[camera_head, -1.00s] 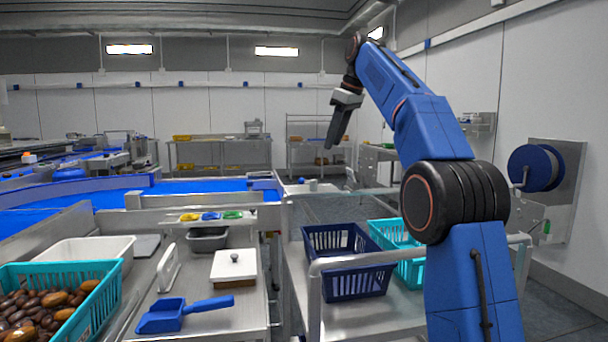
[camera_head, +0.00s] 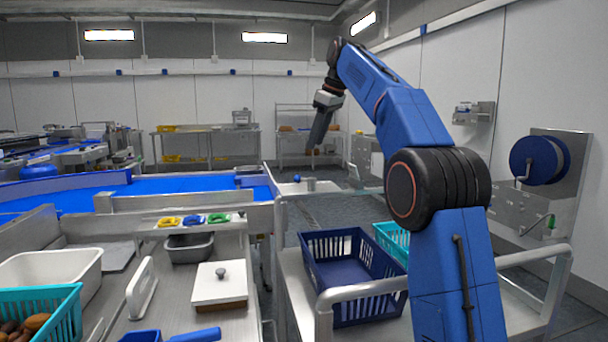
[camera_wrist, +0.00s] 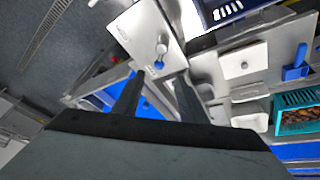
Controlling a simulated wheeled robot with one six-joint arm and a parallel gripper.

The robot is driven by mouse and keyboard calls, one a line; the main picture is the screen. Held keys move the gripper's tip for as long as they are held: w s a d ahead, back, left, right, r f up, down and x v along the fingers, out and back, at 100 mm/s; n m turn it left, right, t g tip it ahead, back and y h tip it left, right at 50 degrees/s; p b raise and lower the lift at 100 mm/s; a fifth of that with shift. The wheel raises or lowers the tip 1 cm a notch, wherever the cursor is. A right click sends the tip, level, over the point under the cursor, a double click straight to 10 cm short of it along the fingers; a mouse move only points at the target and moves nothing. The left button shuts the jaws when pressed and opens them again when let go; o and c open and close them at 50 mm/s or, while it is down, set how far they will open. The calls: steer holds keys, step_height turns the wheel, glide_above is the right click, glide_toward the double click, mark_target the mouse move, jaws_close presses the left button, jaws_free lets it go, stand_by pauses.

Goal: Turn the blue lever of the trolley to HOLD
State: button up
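The trolley (camera_head: 354,298) stands in front of me, a metal cart with a raised rail, carrying a navy basket (camera_head: 376,294) and a teal basket (camera_head: 392,237). A small blue knob-like part (camera_head: 297,178) shows beyond its far end, beside a short grey post. The blue part also appears in the wrist view (camera_wrist: 158,65), near a pale plate (camera_wrist: 145,32). I cannot tell whether it is the lever, nor read a HOLD mark. My gripper (camera_head: 316,150) hangs pointing down beyond the trolley. In the wrist view its fingers (camera_wrist: 158,78) are apart and empty, with the blue part between them in the picture.
A blue conveyor (camera_head: 180,187) lies behind. A hose reel (camera_head: 536,160) hangs on the right wall.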

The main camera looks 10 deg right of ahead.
steer(key=x, duration=1.3)
steer(key=shift+a+f, duration=0.1)
steer(key=shift+f, duration=0.1)
jaws_close()
